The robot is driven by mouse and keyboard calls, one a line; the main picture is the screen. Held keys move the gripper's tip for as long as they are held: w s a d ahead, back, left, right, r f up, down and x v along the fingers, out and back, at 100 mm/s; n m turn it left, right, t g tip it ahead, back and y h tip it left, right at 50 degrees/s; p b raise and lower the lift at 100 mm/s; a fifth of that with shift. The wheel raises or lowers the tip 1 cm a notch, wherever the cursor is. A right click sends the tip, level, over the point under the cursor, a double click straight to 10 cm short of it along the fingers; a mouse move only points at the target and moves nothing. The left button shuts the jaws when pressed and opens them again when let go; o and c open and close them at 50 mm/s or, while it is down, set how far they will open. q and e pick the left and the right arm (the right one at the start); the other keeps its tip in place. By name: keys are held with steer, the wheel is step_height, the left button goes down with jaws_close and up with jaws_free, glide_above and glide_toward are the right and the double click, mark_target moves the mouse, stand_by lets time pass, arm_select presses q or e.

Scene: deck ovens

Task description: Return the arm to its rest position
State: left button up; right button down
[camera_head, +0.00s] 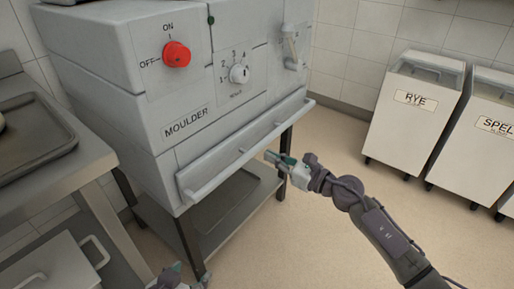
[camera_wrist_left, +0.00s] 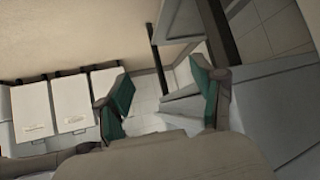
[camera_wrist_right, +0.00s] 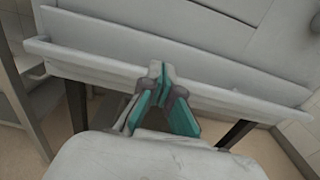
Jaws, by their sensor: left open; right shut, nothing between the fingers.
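My right arm reaches in from the lower right in the head view. Its gripper (camera_head: 273,158) is shut and empty, just in front of the bar (camera_head: 236,158) along the front of the grey moulder (camera_head: 100,75). In the right wrist view the closed fingertips (camera_wrist_right: 160,72) overlap the bar (camera_wrist_right: 100,62); I cannot tell if they touch it. My left gripper (camera_head: 180,278) shows only in part at the bottom edge of the head view. In the left wrist view its green-padded fingers (camera_wrist_left: 162,95) are spread apart with nothing between them.
The moulder has a red switch (camera_head: 177,54) and a white dial (camera_head: 239,73), and stands on a dark-legged stand. A metal table (camera_head: 88,178) with a tray (camera_head: 62,148) is at left. White bins, one marked RYE (camera_head: 415,110), stand at right. The floor between is clear.

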arm_select(q)
steer(key=shift+s+a+f+g, duration=0.15)
steer(key=shift+s+f+g, duration=0.25)
steer(key=shift+s, duration=0.25)
arm_select(e)
steer(key=v, duration=0.4)
steer(key=shift+a+r, duration=0.1)
